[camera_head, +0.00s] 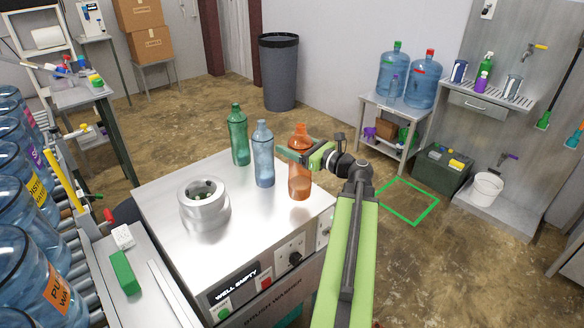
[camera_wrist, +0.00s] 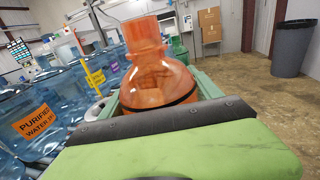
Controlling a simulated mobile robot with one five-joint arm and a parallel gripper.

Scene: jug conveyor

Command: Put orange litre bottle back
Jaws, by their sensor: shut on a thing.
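The orange litre bottle (camera_head: 299,180) is upright at the right side of the steel brush washer top (camera_head: 225,245). It also fills the middle of the wrist view (camera_wrist: 155,75), between my jaws. My gripper (camera_head: 300,152) reaches in from the right and is shut on the bottle's upper part. Whether the bottle's base touches the steel top or hangs just over it, I cannot tell. A clear blue bottle (camera_head: 263,155) and a green bottle (camera_head: 238,135) stand to its left on the same top. The round steel well (camera_head: 203,205) is at the left.
Large blue jugs (camera_head: 35,240) line the roller conveyor at the left. A green block (camera_head: 125,272) lies beside the washer. A green floor square (camera_head: 408,202), a crate (camera_head: 442,168) and a shelf with two jugs (camera_head: 405,108) are at the right. Open floor lies behind the washer.

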